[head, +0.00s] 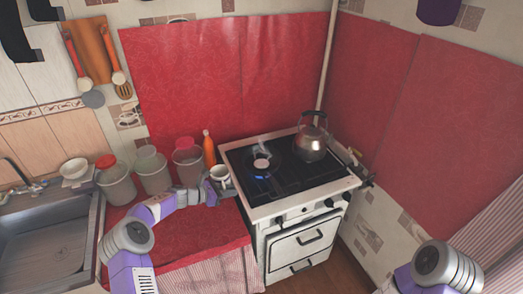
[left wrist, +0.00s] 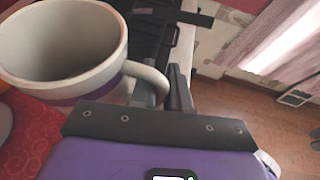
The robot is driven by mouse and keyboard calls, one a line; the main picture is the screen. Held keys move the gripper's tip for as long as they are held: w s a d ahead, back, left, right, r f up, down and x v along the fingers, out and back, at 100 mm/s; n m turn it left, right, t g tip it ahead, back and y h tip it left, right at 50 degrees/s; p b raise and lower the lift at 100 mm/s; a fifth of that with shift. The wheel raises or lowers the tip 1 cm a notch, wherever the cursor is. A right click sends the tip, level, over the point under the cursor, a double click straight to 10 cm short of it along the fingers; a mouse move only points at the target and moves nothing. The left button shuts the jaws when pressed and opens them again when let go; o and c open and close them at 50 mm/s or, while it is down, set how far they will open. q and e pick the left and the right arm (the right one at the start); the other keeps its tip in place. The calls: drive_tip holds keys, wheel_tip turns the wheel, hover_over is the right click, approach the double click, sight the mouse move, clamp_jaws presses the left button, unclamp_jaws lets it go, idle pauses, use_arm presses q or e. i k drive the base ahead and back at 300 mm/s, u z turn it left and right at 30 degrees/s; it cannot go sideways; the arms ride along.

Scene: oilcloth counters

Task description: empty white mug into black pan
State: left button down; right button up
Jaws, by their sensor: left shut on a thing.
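The white mug (head: 219,173) is at the left edge of the stove, above the counter's end, and looks roughly upright. In the left wrist view the mug (left wrist: 60,75) has a purple band low on its side, and its pale inside shows no clear contents. My left gripper (head: 212,186) is shut on the mug's handle; its fingers (left wrist: 170,85) also show in the left wrist view. The black pan (head: 250,165) sits on the stove's left burner, right of the mug, with something pale in it and a blue flame below. My right gripper is out of view.
A metal kettle (head: 311,143) stands on the stove's right side. An orange bottle (head: 209,149) and several lidded canisters (head: 152,169) line the counter behind my left arm. A sink (head: 45,240) is at the left. The red counter front (head: 215,232) is clear.

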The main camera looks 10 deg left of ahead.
sight(247, 159)
drive_tip(key=i, duration=1)
